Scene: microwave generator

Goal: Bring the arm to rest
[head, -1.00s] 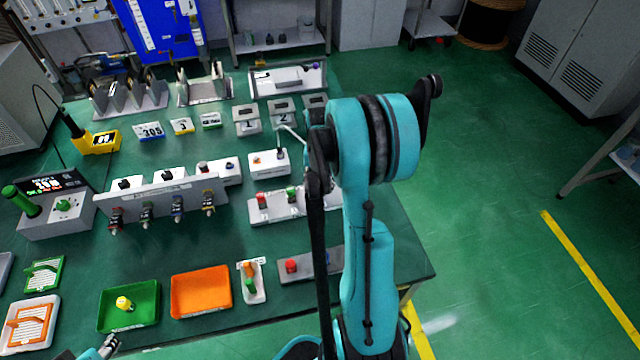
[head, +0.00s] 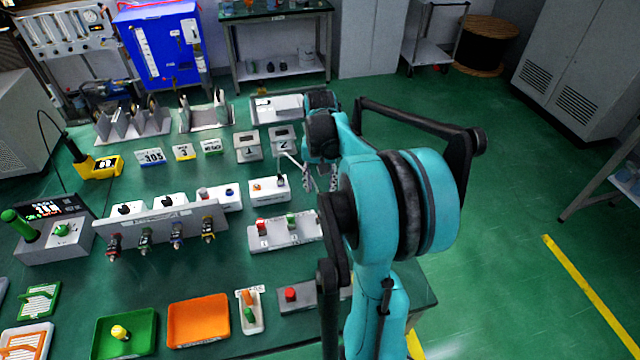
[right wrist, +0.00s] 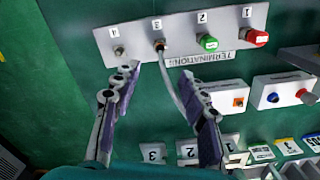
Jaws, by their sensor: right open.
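My right arm (head: 400,205) rises at the right side of the bench in the head view. Its gripper (head: 321,180) hangs above the bench's right part, partly hidden by the arm. In the right wrist view the fingers of the right gripper (right wrist: 159,76) are spread apart, with nothing clamped between them. A termination strip (right wrist: 180,45) lies beyond the fingertips, with a red cap, a green cap and two metal connectors. A thin white cable (right wrist: 172,82) runs from connector 3 down between the fingers in the picture. My left gripper is out of view.
The green bench (head: 200,275) holds an orange tray (head: 198,320), a green tray (head: 140,320), a panel of hanging connectors (head: 165,230) and several small boxes. Open green floor (head: 510,210) lies right of the bench. Grey cabinets (head: 575,60) stand behind.

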